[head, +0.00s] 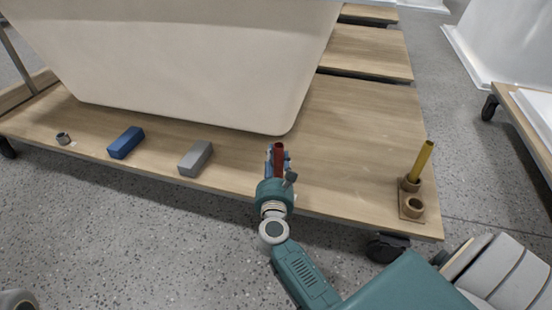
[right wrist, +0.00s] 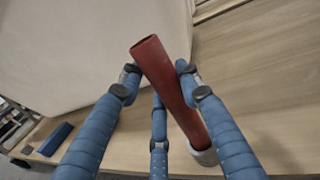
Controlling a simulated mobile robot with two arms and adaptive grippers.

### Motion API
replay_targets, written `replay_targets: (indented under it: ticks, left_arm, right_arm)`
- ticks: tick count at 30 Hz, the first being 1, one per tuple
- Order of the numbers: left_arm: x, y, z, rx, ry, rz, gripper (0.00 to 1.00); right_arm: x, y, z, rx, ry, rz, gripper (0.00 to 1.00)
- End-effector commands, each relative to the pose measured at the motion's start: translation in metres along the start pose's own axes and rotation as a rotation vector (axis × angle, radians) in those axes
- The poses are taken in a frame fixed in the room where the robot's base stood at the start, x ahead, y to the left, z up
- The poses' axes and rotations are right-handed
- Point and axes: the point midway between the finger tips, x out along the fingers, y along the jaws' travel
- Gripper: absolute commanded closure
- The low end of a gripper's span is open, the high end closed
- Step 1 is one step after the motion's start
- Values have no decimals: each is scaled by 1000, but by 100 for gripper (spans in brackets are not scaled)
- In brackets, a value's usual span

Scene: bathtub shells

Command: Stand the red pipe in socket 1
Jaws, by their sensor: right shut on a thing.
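My right gripper (head: 279,154) is shut on the red pipe (head: 280,158), above the wooden platform near its front edge. In the right wrist view the blue fingers close around the red pipe (right wrist: 165,75), whose hollow end points toward the top. A pale grey ring (right wrist: 205,154) shows at the pipe's other end; I cannot tell if they touch. A brown holder (head: 402,207) with two round sockets sits at the platform's right front corner. The rear socket (head: 410,184) holds a yellow pipe, slightly tilted; the front socket (head: 413,206) is empty. I see no number labels. My left gripper is out of view.
A large pale tub shell (head: 190,60) stands on the wooden platform (head: 350,125) behind the gripper. A grey block (head: 196,158), a blue block (head: 125,142) and a small grey ring (head: 63,138) lie to the left. The platform between gripper and holder is clear.

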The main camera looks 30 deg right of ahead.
Motion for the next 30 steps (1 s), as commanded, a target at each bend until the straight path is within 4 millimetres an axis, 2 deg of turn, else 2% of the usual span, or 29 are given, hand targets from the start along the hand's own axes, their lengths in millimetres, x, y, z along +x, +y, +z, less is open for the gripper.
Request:
replay_targets:
  ticks: [11,12,15,25,30]
  left_arm:
    - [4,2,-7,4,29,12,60]
    - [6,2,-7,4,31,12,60]
    - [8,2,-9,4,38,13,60]
    - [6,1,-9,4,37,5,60]
    - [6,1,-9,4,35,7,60]
  right_arm:
    - [0,0,-10,1,1,0,100]
    - [0,0,-10,1,1,0,62]
    - [0,0,-9,1,2,0,44]
    - [-3,0,-10,0,3,0,44]
    - [-24,0,-11,1,5,0,44]
